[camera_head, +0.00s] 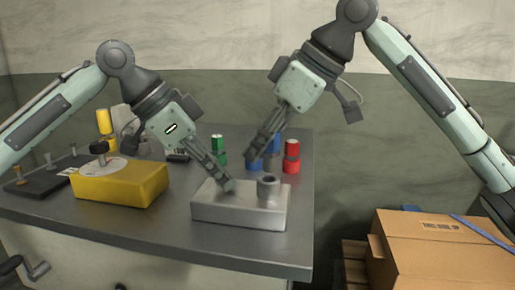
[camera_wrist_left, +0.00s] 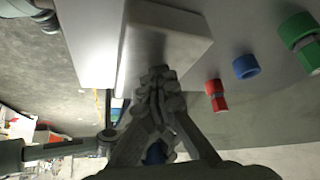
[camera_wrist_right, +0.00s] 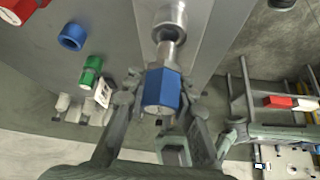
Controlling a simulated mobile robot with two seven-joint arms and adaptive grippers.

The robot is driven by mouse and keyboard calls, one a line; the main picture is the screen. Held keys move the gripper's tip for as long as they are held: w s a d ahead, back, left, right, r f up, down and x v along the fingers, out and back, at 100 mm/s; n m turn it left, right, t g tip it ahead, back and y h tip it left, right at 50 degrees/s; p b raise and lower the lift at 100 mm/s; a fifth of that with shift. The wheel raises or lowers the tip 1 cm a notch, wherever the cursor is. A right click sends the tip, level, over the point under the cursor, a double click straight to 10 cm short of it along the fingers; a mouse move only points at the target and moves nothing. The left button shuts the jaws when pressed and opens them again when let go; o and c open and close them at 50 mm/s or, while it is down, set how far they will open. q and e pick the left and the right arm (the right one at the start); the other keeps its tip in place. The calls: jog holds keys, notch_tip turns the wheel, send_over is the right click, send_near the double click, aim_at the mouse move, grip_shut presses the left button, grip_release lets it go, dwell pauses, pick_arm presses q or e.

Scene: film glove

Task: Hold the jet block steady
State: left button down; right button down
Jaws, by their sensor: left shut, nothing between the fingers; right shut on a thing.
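The jet block, a pale grey block (camera_head: 235,211) with a raised round boss (camera_head: 268,186), sits near the table's front right edge. My left gripper (camera_head: 228,186) is shut and empty, its tips at the block's top left; the left wrist view shows the tips (camera_wrist_left: 157,78) overlapping the block (camera_wrist_left: 168,42). I cannot tell whether they press on it. My right gripper (camera_head: 254,153) is above and behind the block. In the right wrist view it is shut on a blue hexagonal jet (camera_wrist_right: 162,88) with a metal end, close to the boss (camera_wrist_right: 169,20) in the picture.
A red jet (camera_head: 291,157) and a green jet (camera_head: 218,147) stand behind the block; a blue ring (camera_wrist_left: 245,67) is between them. A yellow box (camera_head: 122,185) with a knob is at the left. A cardboard box (camera_head: 440,255) stands right of the table (camera_head: 140,226).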

pick_arm(q)
jog(key=shift+s+f, duration=0.1)
jog(key=shift+f, duration=0.3)
pick_arm(e)
jog(key=shift+f, duration=1.65)
pick_arm(q)
jog(key=shift+a, duration=0.1)
pick_arm(e)
jog(key=c, duration=1.2)
grip_release()
jog(key=v, duration=1.2)
jog(key=shift+s, duration=0.15)
pick_arm(q)
jog(key=shift+r, duration=2.75)
